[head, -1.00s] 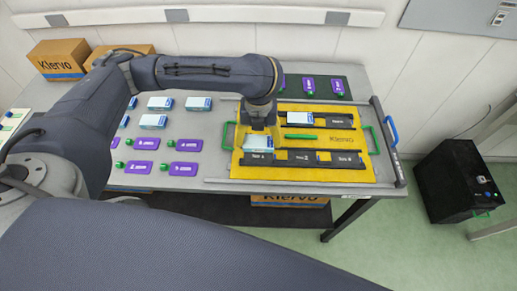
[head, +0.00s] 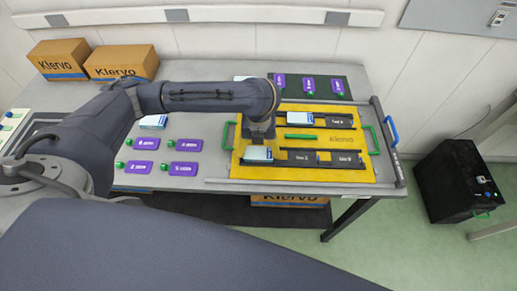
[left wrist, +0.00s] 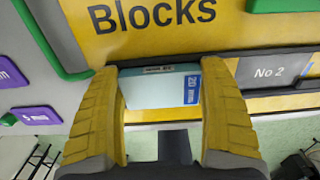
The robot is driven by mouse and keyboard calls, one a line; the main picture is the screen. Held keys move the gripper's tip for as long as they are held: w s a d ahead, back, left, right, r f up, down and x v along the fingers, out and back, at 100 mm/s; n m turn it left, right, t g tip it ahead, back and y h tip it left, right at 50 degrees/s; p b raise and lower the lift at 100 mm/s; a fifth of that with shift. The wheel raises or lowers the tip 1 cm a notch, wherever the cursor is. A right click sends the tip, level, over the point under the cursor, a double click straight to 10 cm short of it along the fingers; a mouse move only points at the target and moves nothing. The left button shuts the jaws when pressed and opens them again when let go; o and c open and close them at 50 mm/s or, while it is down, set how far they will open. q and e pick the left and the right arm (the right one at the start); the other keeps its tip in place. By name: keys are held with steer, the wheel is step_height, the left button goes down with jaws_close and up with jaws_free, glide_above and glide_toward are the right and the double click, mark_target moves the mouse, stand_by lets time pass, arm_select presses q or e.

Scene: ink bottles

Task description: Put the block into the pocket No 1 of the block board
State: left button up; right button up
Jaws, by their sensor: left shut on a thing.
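The block (head: 256,154) is white and pale blue with a darker blue label. It is at the left end of the lower black strip on the yellow block board (head: 345,108). My left gripper (head: 259,143) points down and is shut on it. In the left wrist view the block (left wrist: 158,90) lies between the two yellow fingers of my left gripper (left wrist: 160,72). The block covers the leftmost pocket, beside the pocket marked No 2 (left wrist: 275,71). I cannot tell whether it is seated or just above. My right gripper is out of view.
Purple tags (head: 184,168) with green knobs lie left of the board. More purple tags (head: 308,84) lie behind it. A green bar (head: 300,136) lies mid-board, and green handles (head: 371,139) stand at its sides. Cardboard boxes (head: 121,63) stand at the back left.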

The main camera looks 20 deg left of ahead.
mark_target(259, 150)
arm_select(q)
steer(key=shift+s+f, duration=0.1)
steer(key=shift+f, duration=0.15)
steer(key=shift+f, duration=0.15)
steer(key=o, duration=1.2)
steer(key=shift+a+f, duration=0.1)
steer(key=shift+f, duration=0.1)
steer(key=shift+r, duration=0.15)
step_height(259, 150, up, 13)
steer(key=shift+f, duration=0.1)
